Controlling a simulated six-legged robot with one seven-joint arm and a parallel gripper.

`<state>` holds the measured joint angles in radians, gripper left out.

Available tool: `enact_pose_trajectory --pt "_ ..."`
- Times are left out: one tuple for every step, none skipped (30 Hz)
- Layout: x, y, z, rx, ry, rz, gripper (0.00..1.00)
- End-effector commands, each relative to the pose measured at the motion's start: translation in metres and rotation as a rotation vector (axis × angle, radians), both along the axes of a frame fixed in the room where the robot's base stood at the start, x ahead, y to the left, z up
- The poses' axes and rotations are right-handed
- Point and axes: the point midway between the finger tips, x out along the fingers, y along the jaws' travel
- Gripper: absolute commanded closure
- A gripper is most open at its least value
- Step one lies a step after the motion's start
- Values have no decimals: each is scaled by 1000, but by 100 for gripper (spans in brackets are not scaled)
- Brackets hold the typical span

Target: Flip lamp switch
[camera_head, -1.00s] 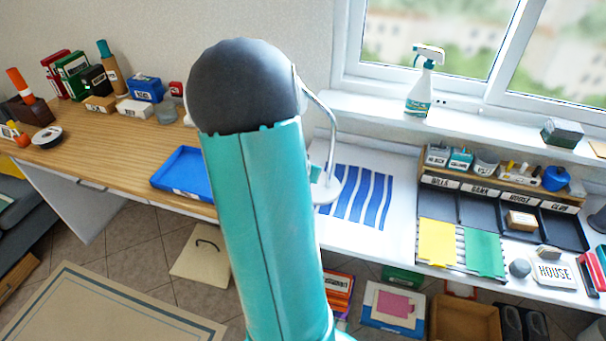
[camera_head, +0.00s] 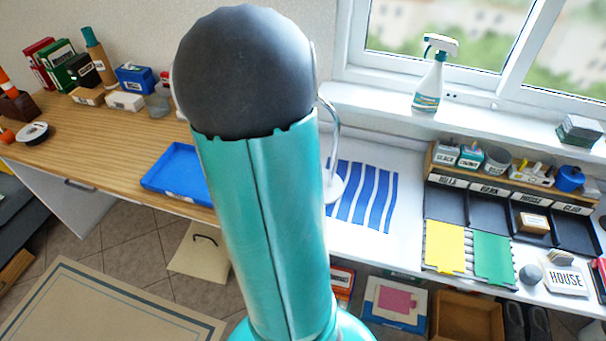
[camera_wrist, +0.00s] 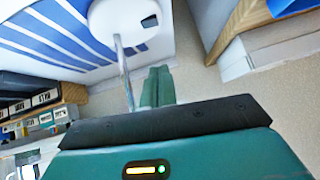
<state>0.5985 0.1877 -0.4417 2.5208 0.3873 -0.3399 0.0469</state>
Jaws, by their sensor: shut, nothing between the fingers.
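The lamp's white round base (camera_head: 335,189) and thin metal stem (camera_head: 334,125) show just right of my arm in the head view, with the rest of the lamp hidden behind the arm. In the wrist view the lamp base (camera_wrist: 112,20) is at the top, with the stem (camera_wrist: 124,72) running down from it. My arm hides the gripper in the head view.
The lamp stands by a blue-striped sheet (camera_head: 372,195) on the white desk. A blue tray (camera_head: 172,170) lies on the wooden desk to the left. A desk organizer (camera_head: 470,207) and a spray bottle (camera_head: 431,80) are to the right.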

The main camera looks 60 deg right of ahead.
Motion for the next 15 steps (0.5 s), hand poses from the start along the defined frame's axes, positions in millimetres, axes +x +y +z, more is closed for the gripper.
enact_pose_trajectory --pt "-1 1 0 0 0 -1 100" --pt "-1 1 0 0 0 -1 100" --pt "-1 2 0 0 0 -1 100" --pt "-1 2 0 0 0 -1 100" --pt "-1 2 0 0 0 -1 100" --pt "-1 2 0 0 -1 -1 100" --pt "-1 2 0 0 0 -1 100" --pt "-1 1 -1 0 1 -1 100" --pt "-1 0 -2 0 1 -1 100" --pt "-1 -1 -2 -1 2 -1 100" --pt "0 -3 -3 -1 3 -2 100" --pt "0 -5 -6 -1 3 -3 100" --pt "1 -7 -8 0 4 -2 100" --pt "2 -9 -11 -1 5 -2 100" --pt "3 -13 -14 1 4 -3 100"
